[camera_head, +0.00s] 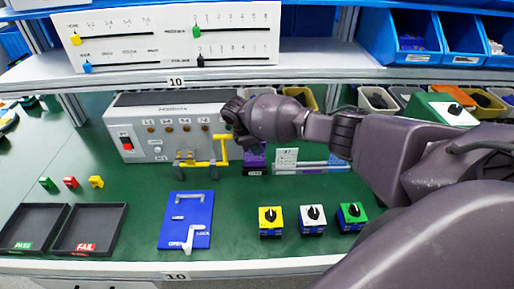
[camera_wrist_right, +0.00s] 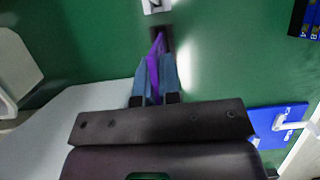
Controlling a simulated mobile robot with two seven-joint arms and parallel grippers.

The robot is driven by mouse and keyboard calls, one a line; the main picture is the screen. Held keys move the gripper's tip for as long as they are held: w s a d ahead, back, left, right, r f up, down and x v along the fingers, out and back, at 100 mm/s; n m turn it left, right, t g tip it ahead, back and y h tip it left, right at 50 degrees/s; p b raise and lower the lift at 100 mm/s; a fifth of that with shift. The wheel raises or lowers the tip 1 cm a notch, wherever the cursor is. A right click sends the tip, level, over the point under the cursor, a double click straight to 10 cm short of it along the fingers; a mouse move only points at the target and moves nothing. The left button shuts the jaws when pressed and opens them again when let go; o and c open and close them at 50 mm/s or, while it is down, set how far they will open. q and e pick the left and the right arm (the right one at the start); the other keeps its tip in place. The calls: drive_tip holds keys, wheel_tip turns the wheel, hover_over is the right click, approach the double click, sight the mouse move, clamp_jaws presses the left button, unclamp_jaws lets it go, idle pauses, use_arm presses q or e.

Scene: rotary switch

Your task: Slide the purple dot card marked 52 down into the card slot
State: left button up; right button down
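The purple card (camera_wrist_right: 153,66) is seen nearly edge-on in the right wrist view, between the two blue-grey fingers of my right gripper (camera_wrist_right: 155,70). The fingers are closed on it. Its far end reaches a small dark block (camera_wrist_right: 168,38), which looks like the card slot; I cannot tell whether the card is inside it or just above it. In the head view the purple card (camera_head: 254,158) shows below my right wrist, beside the grey test panel. The fingertips are mostly hidden there. The number on the card is not readable. My left gripper is not in view.
The grey panel (camera_head: 140,143) and a yellow handle frame (camera_head: 222,150) stand left of the card. A blue lever plate (camera_head: 185,232), several rotary switches (camera_head: 313,219) and black trays (camera_head: 92,222) lie in front. A shelf (camera_head: 330,73) crosses above.

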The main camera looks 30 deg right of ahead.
use_arm(q)
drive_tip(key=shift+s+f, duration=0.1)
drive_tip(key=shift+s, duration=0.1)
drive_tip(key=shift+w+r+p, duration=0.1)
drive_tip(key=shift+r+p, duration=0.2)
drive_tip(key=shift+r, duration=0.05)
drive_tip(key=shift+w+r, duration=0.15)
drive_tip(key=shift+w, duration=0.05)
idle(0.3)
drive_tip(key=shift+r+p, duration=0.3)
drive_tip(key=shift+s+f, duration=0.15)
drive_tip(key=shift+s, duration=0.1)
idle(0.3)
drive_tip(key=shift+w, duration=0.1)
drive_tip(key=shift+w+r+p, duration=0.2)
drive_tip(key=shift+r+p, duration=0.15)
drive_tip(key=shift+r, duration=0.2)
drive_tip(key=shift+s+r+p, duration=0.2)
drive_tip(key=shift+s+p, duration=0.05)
drive_tip(key=shift+p, duration=0.05)
idle(0.6)
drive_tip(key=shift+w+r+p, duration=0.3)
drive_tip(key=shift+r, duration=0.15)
idle(0.4)
